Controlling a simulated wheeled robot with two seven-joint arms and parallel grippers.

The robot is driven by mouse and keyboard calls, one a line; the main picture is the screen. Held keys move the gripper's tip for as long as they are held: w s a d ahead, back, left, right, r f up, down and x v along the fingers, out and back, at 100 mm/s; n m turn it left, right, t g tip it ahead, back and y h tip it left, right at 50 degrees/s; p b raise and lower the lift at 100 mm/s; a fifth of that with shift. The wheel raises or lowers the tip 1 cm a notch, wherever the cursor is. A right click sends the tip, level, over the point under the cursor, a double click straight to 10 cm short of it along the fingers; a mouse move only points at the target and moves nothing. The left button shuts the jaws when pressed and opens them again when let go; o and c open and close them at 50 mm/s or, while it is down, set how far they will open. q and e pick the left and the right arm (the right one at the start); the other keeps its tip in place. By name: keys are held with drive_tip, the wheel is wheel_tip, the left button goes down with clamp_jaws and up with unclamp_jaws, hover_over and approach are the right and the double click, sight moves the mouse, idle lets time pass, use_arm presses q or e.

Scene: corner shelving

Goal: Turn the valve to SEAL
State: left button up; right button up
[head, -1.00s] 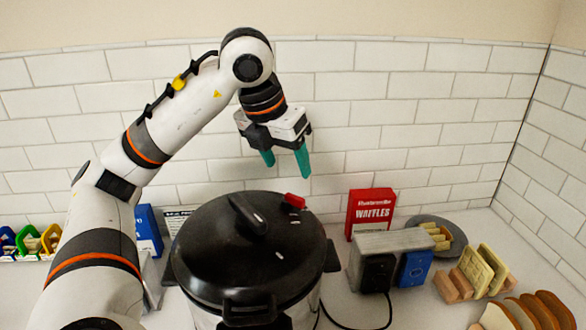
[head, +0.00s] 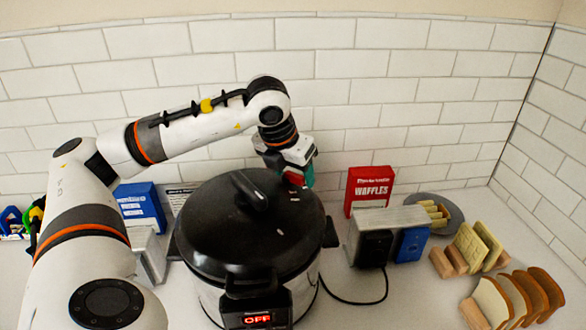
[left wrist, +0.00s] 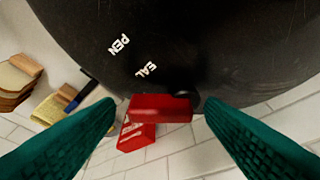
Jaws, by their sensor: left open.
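A large black-lidded cooker (head: 225,225) stands on the counter. Its red valve (head: 293,178) is at the back right of the lid, partly covered by my gripper. In the left wrist view the red valve (left wrist: 160,108) lies between the two teal fingertips, with a gap on each side. White lettering on the lid, partly cut off, reads "PEN" (left wrist: 118,44) and "EAL" (left wrist: 146,69). My left gripper (head: 300,174) is open around the valve, low over the lid's back edge; it also shows in the left wrist view (left wrist: 160,104). My right gripper is not in view.
A red waffle box (head: 368,188) and a toaster (head: 388,222) stand right of the cooker. Bread slices (head: 515,297) sit in racks farther right. A blue box (head: 140,206) is at left. A tiled wall (head: 420,90) is close behind.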

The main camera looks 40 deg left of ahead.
use_arm(q)
drive_tip(key=shift+c, duration=0.5)
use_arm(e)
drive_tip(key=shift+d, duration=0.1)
use_arm(q)
drive_tip(key=shift+a, duration=0.1)
drive_tip(key=c, duration=0.7)
drive_tip(key=shift+s+f+m+h+b, duration=0.15)
drive_tip(key=shift+f+m+h+b, duration=0.2)
drive_tip(key=shift+m+b, duration=0.7)
drive_tip(key=shift+s+a+m+h+b, duration=0.15)
drive_tip(key=shift+m+h+b, duration=0.4)
drive_tip(key=shift+m+b, duration=0.5)
drive_tip(key=m, duration=0.1)
drive_tip(key=m+h+b, duration=0.1)
drive_tip(key=m, duration=0.1)
drive_tip(key=shift+s+a+r, duration=0.1)
drive_tip(key=shift+s+r, duration=0.05)
drive_tip(key=shift+s, duration=0.05)
drive_tip(key=shift+s+a+m+g+h, duration=0.15)
drive_tip(key=shift+m+g+h, duration=0.3)
drive_tip(key=shift+m, duration=0.85)
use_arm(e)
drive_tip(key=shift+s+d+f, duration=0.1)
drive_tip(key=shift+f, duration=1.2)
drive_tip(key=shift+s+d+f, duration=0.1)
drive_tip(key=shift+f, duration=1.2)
